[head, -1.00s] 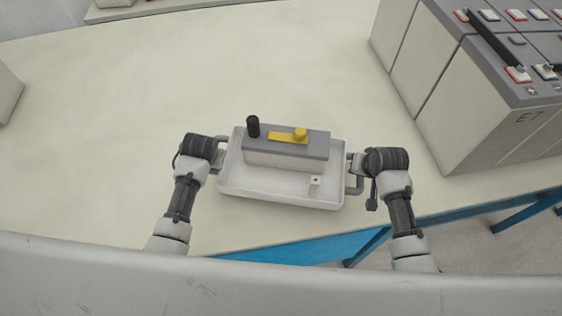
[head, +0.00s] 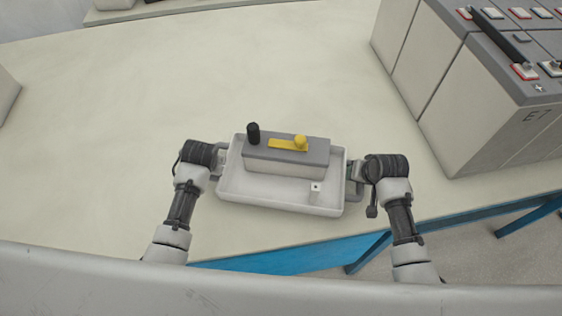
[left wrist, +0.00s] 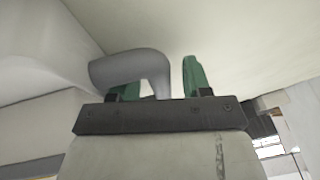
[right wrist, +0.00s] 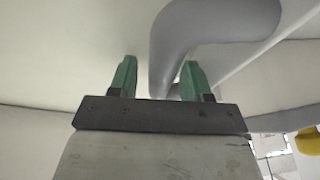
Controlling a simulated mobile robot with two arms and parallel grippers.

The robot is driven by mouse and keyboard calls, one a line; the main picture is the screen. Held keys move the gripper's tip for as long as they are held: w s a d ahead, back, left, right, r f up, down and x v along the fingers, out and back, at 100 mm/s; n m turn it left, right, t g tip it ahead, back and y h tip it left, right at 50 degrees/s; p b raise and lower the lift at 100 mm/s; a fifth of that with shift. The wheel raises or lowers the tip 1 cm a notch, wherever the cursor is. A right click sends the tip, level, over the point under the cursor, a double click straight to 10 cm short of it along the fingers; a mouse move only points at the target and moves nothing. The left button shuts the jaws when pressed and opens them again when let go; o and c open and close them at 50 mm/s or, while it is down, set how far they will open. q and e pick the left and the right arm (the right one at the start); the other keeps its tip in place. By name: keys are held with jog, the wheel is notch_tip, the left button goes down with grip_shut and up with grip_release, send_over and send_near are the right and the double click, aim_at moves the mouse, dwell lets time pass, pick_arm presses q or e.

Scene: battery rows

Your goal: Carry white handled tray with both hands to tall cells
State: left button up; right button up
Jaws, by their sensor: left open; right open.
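The white tray (head: 247,202) rests on the pale table in the middle of the head view. It holds a grey-topped cell (head: 318,153) with a black post, a yellow post and a yellow bar. A small white piece (head: 315,189) stands at its front right. My left gripper (head: 217,158) is open at the left handle, and the grey handle (left wrist: 150,68) bends down between its green fingers (left wrist: 160,88). My right gripper (head: 356,172) is open at the right handle, and that handle (right wrist: 168,55) passes between its fingers (right wrist: 157,82), nearer the right one.
A block of tall grey-topped cells (head: 500,115), marked E7, stands on the right of the table (head: 130,90). A pale block edge (head: 5,95) shows at far left. The table behind the tray is bare. Its blue front edge (head: 290,255) is close to the tray.

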jog(key=shift+r, duration=0.1)
pick_arm(q)
jog(key=v, duration=1.1)
jog(key=shift+s+r, duration=0.2)
jog(key=shift+r, duration=0.15)
pick_arm(e)
jog(key=v, duration=1.2)
pick_arm(q)
jog(key=s+a+p, duration=0.1)
jog(key=a+p, duration=0.1)
jog(key=a, duration=0.4)
jog(key=shift+s+p, duration=0.25)
jog(key=shift+p, duration=0.15)
pick_arm(e)
notch_tip(320, 180, up, 2)
jog(key=shift+r, duration=0.25)
pick_arm(q)
jog(key=shift+d, duration=0.1)
